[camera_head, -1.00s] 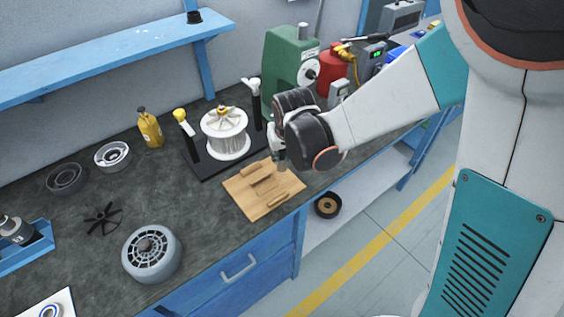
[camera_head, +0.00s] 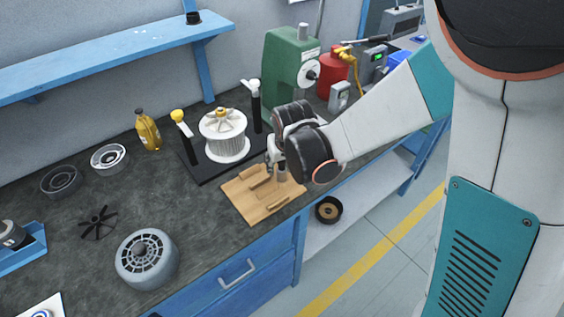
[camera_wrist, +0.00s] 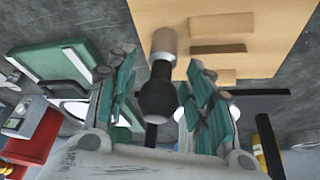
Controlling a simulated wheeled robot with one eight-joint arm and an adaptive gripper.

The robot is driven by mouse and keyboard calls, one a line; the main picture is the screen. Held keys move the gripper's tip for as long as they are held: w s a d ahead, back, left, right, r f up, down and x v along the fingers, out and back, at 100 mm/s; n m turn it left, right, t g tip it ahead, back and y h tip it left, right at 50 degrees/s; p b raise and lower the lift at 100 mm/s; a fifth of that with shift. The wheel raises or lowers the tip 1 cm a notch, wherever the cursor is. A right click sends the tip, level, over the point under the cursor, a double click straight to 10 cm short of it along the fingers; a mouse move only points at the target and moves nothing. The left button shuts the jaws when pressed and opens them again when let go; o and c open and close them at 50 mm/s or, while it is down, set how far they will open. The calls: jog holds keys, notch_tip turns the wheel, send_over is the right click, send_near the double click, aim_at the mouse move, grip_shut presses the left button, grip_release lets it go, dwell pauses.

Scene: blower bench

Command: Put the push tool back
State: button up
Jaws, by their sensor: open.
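The push tool, with a black rounded knob and a tan cylindrical end, lies between my finger pads in the wrist view (camera_wrist: 158,98). Its tan end overlaps the edge of the wooden board (camera_wrist: 250,20); I cannot tell whether it touches the board. In the head view the board (camera_head: 240,208) lies near the bench's front edge, with low wooden blocks on it. My gripper (camera_head: 274,163) is over the board's back right part, its fingers pointing down. In the wrist view my gripper (camera_wrist: 165,88) is open, with a finger on each side of the tool. My wrist hides part of the tool from the head.
A white finned rotor (camera_head: 225,140) stands on a black stand behind the board. A green machine (camera_head: 285,70) stands behind my gripper. A grey blower housing (camera_head: 146,258), a yellow bottle (camera_head: 148,132) and a black fan (camera_head: 99,222) are to the left.

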jog(key=shift+r, duration=0.15)
jog(key=shift+s+r+p, duration=0.1)
jog(key=shift+r+p, duration=0.25)
jog(key=shift+p, duration=0.05)
jog(key=p+v, duration=0.8)
jog(key=v, duration=0.3)
jog(key=shift+r, duration=0.2)
